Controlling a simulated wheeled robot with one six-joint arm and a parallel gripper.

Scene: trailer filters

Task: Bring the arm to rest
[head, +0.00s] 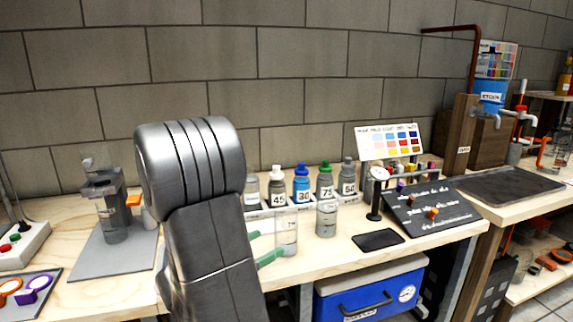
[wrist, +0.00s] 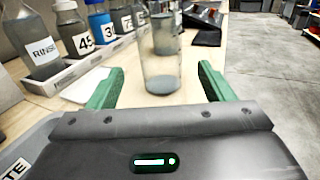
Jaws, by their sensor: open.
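My gripper (wrist: 160,68) is open, with its two green fingers spread and nothing clamped between them. The fingers also show in the head view (head: 270,245), low over the bench beside my dark grey arm. In the wrist view a clear jar (wrist: 162,74) stands upright ahead, framed by the fingers with a visible gap on each side. The jar also shows in the head view (head: 286,238). A second clear jar (head: 326,219) stands to its right. My arm hides part of the bench and wall behind it.
A rack of labelled bottles (head: 301,186) stands behind the jars. A black pad (head: 377,240), a dark sloped board (head: 432,208) and a colour chart (head: 389,141) are to the right. A grey stand (head: 112,215) is left. A blue cooler (head: 370,290) sits below the bench.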

